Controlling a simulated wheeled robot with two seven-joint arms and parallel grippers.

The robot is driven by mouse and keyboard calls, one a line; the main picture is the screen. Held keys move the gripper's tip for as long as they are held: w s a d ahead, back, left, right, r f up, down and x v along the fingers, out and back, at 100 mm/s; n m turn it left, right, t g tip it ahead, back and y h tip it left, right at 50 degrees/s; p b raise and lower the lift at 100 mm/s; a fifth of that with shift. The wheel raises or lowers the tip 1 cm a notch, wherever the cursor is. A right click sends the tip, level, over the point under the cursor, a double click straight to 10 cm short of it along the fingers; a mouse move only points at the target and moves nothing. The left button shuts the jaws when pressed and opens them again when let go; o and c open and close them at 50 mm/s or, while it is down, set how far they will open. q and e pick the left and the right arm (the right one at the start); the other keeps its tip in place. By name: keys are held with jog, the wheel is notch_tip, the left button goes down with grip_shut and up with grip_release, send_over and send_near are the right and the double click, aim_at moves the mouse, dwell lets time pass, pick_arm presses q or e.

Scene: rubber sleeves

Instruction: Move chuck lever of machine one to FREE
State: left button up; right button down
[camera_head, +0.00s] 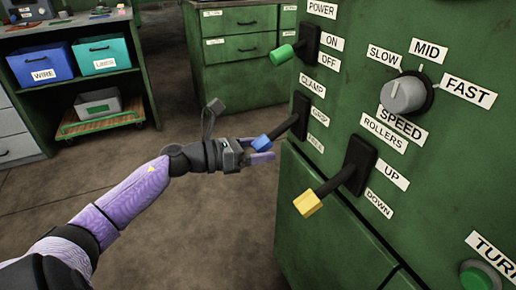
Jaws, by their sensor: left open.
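The green machine panel (420,150) fills the right side. A lever with a blue knob (261,142) sticks out from a black plate (301,115) on its left edge. The label above reads CLAMP; the two small labels beside and below it are too blurred to read surely. The lever's black shaft slopes down to the left. My left gripper (260,150) comes in from the left, open, with its purple fingertips right at the blue knob. I cannot tell whether they touch it. My right gripper is not in view.
Above is the POWER lever with a green knob (282,54). Below right is the ROLLERS lever with a yellow knob (307,203). A grey SPEED dial (403,95) and a green button (476,277) sit farther right. A shelf with a blue bin (42,64) stands at back left. Floor between is clear.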

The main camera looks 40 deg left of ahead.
pick_arm(q)
jog(key=shift+s, duration=0.1)
jog(key=p+v, duration=0.4)
jog(key=v, duration=0.5)
jog(key=shift+s+a, duration=0.25)
jog(key=shift+s, duration=0.05)
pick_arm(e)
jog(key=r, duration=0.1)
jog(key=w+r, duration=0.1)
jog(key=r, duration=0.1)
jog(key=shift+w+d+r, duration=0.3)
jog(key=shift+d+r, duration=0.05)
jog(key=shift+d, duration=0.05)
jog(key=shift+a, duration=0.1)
